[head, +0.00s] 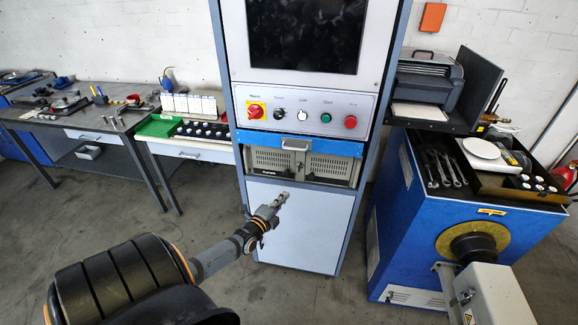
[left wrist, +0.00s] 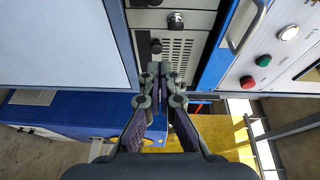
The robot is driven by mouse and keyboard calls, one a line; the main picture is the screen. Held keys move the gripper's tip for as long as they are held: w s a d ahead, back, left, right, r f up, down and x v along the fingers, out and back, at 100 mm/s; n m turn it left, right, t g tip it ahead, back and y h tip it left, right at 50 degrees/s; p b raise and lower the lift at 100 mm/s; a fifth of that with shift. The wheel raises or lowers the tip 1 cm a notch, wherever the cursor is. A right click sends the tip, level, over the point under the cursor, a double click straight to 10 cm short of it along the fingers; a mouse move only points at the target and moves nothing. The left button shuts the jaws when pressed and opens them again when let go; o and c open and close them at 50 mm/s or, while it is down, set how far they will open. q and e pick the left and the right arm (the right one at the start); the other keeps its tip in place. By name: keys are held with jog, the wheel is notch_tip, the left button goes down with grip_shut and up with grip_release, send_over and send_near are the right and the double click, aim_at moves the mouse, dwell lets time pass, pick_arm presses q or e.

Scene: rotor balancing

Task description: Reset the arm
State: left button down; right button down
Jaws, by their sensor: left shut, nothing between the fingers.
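My left arm reaches in from the bottom left of the head view. Its gripper (head: 283,197) is shut and empty, in front of the white lower door (head: 305,222) of the tall control cabinet. In the left wrist view the shut fingers (left wrist: 160,70) meet in front of the cabinet's vented drawer panel (left wrist: 180,48), with nothing held between them. I cannot tell the exact gap to the cabinet, but no contact shows. My right gripper is in neither view.
The cabinet carries a row of buttons, including a red one (head: 351,121), and a drawer handle (head: 296,144). A blue machine (head: 405,215) with tools and a scale (head: 482,153) stands right. A workbench (head: 115,123) stands left.

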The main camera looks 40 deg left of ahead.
pick_arm(q)
jog(key=s+d+f+n+g, duration=0.25)
jog(key=s+f, duration=0.25)
jog(key=f, duration=0.4)
jog(key=s+d+f+n+g+h, duration=0.1)
jog(key=s+f+n+g, duration=0.2)
jog(key=s+f, duration=0.45)
jog(key=s+d+f+n+g, duration=0.2)
jog(key=s+f, duration=0.1)
jog(key=f, duration=0.7)
jog(key=s+d+f+n+g, duration=0.2)
jog(key=s+d+f, duration=0.2)
jog(key=s, duration=0.5)
jog(key=s+d+f+n+g+h, duration=0.1)
jog(key=s+d+f+n+g, duration=0.2)
jog(key=s+d+f, duration=0.2)
jog(key=s+d+f+n+g, duration=0.2)
jog(key=s+d+f+g, duration=0.1)
jog(key=s, duration=0.9)
notch_tip(320, 180, down, 2)
jog(key=shift+s+d+n+h, duration=0.3)
jog(key=shift+d+n, duration=0.05)
jog(key=shift+d, duration=0.35)
